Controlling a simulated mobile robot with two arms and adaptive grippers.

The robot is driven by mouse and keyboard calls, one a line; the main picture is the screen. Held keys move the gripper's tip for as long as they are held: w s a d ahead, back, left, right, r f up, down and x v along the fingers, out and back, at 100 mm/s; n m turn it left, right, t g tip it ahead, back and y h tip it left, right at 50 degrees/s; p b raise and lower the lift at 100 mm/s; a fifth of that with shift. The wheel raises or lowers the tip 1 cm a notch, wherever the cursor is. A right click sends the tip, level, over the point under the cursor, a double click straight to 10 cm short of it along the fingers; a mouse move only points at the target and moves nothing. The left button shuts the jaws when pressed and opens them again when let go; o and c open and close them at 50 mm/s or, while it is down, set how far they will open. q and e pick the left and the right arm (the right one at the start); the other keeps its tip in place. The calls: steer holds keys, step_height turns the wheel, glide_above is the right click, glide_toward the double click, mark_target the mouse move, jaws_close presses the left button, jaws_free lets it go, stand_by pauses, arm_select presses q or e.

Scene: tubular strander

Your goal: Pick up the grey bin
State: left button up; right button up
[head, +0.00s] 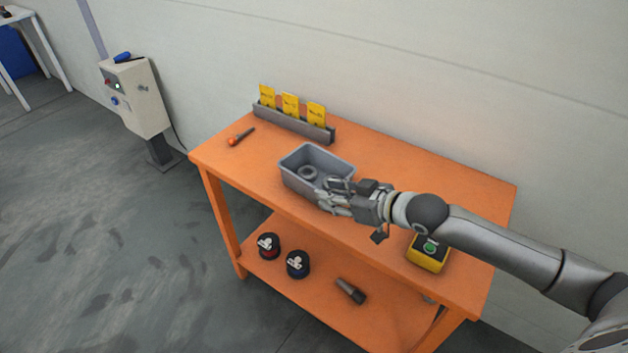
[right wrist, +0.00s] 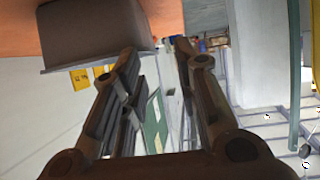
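The grey bin (head: 296,183) stands on the orange workbench's top, with dark round parts inside. My right gripper (head: 326,197) is at the bin's near right end, its fingers pointing left and overlapping that end in the head view. In the right wrist view the bin (right wrist: 97,32) is at the upper left, beside one finger and outside the gap. The right gripper (right wrist: 155,52) there has its fingers apart with nothing between them. I cannot tell whether a finger touches the bin. My left gripper is not in view.
The orange workbench (head: 445,189) carries a grey rack (head: 291,124) with yellow cards, an orange-tipped tool (head: 240,137) and a yellow button box (head: 427,260). Its lower shelf holds dark round items (head: 297,264) and a dark cylindrical tool (head: 350,291). A wall stands behind; open floor lies left.

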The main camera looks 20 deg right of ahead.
steer(key=shift+t, duration=0.3)
steer(key=w, duration=0.3)
steer(key=w+a, duration=0.1)
steer(key=w, duration=0.1)
steer(key=shift+w+f, duration=0.15)
steer(key=shift+f, duration=0.05)
steer(key=shift+p+x, duration=0.55)
steer(key=shift+x, duration=2.3)
steer(key=shift+a+f, duration=0.15)
steer(key=shift+c, duration=0.3)
jaws_close()
steer(key=shift+s, duration=0.2)
